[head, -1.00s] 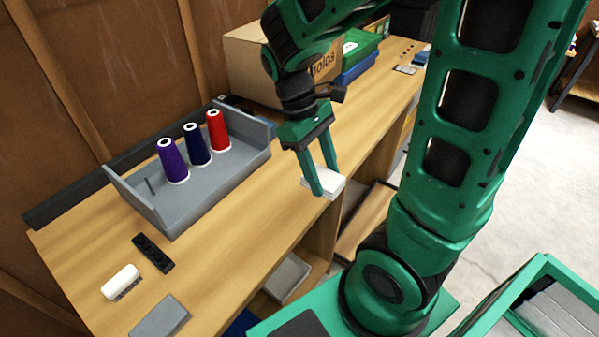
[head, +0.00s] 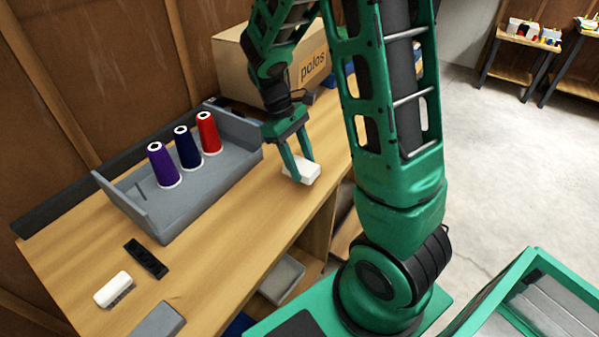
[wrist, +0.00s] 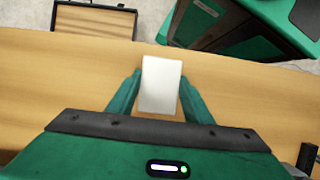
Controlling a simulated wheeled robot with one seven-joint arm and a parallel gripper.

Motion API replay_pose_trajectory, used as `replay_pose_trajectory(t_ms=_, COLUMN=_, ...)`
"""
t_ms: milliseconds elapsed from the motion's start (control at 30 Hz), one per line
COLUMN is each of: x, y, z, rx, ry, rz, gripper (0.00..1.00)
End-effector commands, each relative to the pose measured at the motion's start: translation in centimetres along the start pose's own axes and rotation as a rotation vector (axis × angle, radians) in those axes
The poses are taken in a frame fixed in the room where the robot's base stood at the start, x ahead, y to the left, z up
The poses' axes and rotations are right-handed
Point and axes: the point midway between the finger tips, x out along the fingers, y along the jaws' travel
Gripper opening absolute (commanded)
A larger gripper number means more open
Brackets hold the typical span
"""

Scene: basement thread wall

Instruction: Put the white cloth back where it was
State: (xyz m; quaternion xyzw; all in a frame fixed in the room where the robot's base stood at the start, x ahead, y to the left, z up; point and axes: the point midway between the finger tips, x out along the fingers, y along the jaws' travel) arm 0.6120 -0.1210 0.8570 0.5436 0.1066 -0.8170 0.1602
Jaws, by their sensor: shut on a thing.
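The white cloth (head: 304,173) is a small folded white block between the fingers of my gripper (head: 298,175), over the front part of the wooden bench near its edge. In the wrist view the white cloth (wrist: 161,84) shows as a pale rectangle, with a green finger of my gripper (wrist: 160,95) against each side. My gripper is shut on it. The cloth appears at or just above the bench top; I cannot tell whether it touches the wood.
A grey tray (head: 200,203) holds purple, navy and red thread cones. A black holder (head: 146,258), a white roller-like item (head: 113,289) and a grey pad (head: 158,321) lie at the near left. A cardboard box (head: 232,68) stands behind. Bare bench lies between tray and gripper.

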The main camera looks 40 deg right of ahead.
Motion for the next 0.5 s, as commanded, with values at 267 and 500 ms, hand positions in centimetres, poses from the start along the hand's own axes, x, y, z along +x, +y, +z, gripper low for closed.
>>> replay_pose_trajectory(t_ms=267, x=3.2, y=-0.1, z=-1.3, rx=-0.001, ry=-0.002, rz=0.0, gripper=0.22)
replay_pose_trajectory(t_ms=500, x=3.4, y=-0.1, z=-1.4, rx=-0.001, ry=0.0, rz=0.0, gripper=0.22)
